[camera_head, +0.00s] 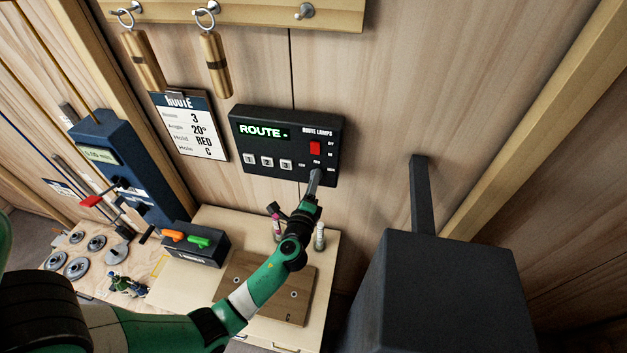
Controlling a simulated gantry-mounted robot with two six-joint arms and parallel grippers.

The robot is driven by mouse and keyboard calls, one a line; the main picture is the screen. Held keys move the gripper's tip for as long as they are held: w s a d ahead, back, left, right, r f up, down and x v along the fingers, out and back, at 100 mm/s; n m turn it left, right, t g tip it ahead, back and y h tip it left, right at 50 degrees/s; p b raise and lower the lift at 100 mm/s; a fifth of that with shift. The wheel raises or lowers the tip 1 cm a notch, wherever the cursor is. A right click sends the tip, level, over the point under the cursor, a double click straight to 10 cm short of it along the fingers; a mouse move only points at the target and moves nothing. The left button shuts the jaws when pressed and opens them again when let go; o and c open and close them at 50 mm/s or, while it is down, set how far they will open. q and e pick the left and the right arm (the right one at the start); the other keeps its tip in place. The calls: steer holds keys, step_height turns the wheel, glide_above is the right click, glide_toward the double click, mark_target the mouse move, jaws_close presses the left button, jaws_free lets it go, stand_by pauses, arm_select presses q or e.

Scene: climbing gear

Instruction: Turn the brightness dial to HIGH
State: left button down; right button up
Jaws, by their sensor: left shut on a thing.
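The black route lamps panel (262,144) is on the wood wall, with a green "ROUTE" display, a red switch (315,148) and white buttons numbered 1, 2 and 3. Small labels for the brightness dial show at the panel's lower right. My left gripper (314,181) reaches up to this lower right corner and is shut on the brightness dial. The gripper hides the dial, so I cannot tell which way its pointer faces. My right gripper is not in view.
A route card (190,126) hangs left of the panel, below two hanging brass-coloured cylinders (214,65). Below are a table (215,218), a wooden board (296,302), small bottles (320,236) and a dark box (196,246) with orange and green handles. A blue device (110,150) stands left.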

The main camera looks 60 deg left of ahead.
arm_select(q)
steer(key=shift+m, duration=1)
steer(key=shift+c, duration=2.1)
jaws_free()
steer(key=v, duration=1.1)
steer(key=shift+s+d, duration=0.2)
steer(key=shift+d, duration=0.05)
